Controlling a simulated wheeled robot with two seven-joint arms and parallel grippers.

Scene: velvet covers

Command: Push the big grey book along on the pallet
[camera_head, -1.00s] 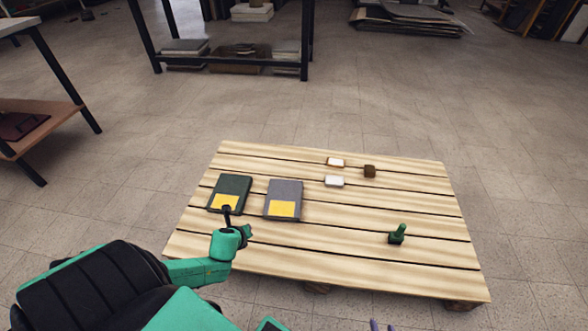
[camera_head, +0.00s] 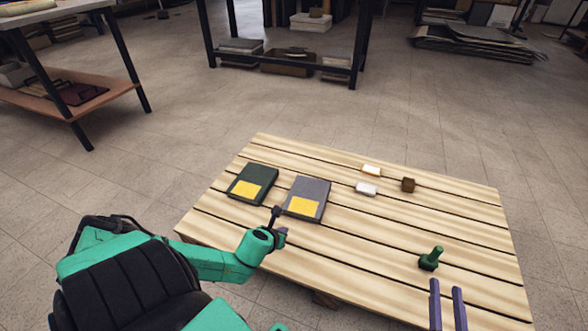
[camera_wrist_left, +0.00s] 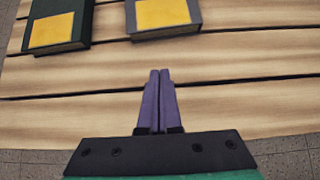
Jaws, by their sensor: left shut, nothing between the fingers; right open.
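The big grey book (camera_head: 311,187) lies flat on the wooden pallet (camera_head: 400,262), its yellow label toward me. It also shows at the top of the left wrist view (camera_wrist_left: 163,15), cut off by the frame edge. My left gripper (camera_head: 275,214) is shut and empty, just in front of the book's near edge. In the left wrist view its purple fingers (camera_wrist_left: 160,75) are together, pointing at the book with a gap of bare slats between. My right gripper (camera_head: 447,292) is open and empty at the pallet's near right.
A dark green book (camera_head: 253,180) with a yellow label lies left of the grey one. A green stamp-like object (camera_head: 430,259) stands near the right gripper. Slats behind the grey book are clear.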

